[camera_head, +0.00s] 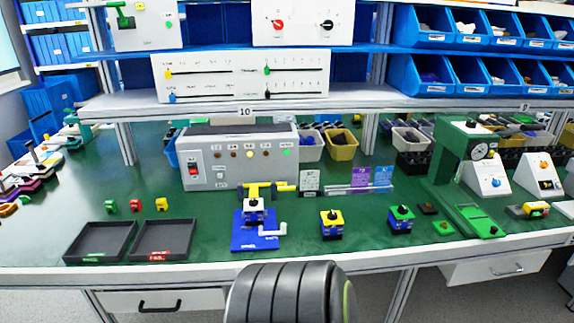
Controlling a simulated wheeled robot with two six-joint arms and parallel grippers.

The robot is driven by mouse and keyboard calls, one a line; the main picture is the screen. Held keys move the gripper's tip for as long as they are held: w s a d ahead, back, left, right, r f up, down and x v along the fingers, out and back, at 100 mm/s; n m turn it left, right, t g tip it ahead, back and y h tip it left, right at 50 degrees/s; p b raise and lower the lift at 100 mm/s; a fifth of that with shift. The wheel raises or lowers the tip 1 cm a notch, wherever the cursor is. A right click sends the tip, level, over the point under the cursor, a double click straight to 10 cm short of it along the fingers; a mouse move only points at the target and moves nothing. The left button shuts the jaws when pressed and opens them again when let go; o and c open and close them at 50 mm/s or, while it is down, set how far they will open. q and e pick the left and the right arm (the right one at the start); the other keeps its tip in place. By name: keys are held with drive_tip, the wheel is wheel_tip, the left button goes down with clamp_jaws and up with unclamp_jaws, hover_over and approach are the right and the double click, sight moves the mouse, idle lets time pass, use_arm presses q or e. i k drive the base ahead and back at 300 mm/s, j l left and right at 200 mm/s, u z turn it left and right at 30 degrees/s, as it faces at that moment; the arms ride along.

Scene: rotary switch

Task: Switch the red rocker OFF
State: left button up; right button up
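The red rocker (193,168) is a small red switch at the left end of the front face of a grey control box (235,174). The box stands on the green workbench (290,262), left of the middle. The rocker is too small to tell which way it is tipped. An amber lamp (250,154) and a green lamp (287,152) on the box look bright. Neither of my grippers is in view, and nothing touches the rocker.
Two black trays (100,257) lie in front of the box. A blue fixture with a yellow clamp (257,230) stands in front of its right part. A green press (460,160) is at the right. A shelf (245,108) runs above the box.

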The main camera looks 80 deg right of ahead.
sight(193, 167)
drive_tip(key=z, duration=2.35)
